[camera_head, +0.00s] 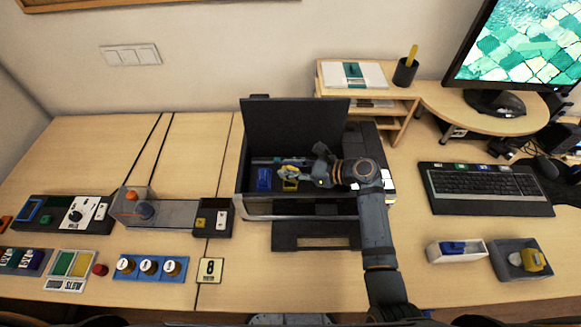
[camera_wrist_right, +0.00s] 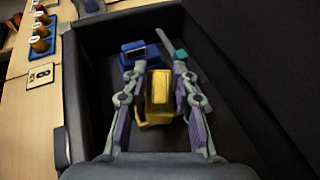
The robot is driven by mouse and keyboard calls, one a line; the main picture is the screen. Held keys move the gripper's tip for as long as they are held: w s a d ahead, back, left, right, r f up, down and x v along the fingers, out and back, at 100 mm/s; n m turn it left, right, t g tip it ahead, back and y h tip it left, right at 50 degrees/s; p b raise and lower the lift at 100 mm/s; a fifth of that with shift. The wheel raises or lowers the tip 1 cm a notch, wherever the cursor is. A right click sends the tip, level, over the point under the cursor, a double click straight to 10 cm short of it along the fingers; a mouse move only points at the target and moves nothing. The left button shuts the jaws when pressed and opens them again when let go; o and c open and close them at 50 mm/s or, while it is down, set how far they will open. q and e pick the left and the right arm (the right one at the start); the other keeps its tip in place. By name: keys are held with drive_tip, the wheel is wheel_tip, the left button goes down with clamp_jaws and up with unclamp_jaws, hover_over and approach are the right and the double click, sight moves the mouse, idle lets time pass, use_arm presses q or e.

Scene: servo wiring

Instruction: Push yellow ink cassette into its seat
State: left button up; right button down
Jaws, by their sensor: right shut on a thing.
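The yellow ink cassette (camera_wrist_right: 158,92) is between the fingers of my right gripper (camera_wrist_right: 155,75), which is shut on it inside the open printer. In the head view the yellow cassette (camera_head: 290,184) shows partly beneath my right gripper (camera_head: 291,174). The printer (camera_head: 300,208) stands in the middle of the table with its dark lid (camera_head: 292,124) raised. A blue cassette (camera_head: 264,179) is in the printer, left of the yellow one; it also shows in the wrist view (camera_wrist_right: 135,52). I cannot tell how deep the yellow cassette sits. My left gripper is not in view.
A white tray (camera_head: 438,254) with a blue cassette and a grey tray (camera_head: 506,262) with a yellow piece stand at the right. A keyboard (camera_head: 486,188) and monitor (camera_head: 525,45) are behind them. Control boxes and blocks fill the left side. The printer's walls surround my right gripper.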

drive_tip(key=c, duration=1.1)
unclamp_jaws()
drive_tip(key=shift+f, duration=0.1)
drive_tip(key=shift+o, duration=0.2)
drive_tip(key=v, duration=1.2)
drive_tip(key=shift+b, duration=0.3)
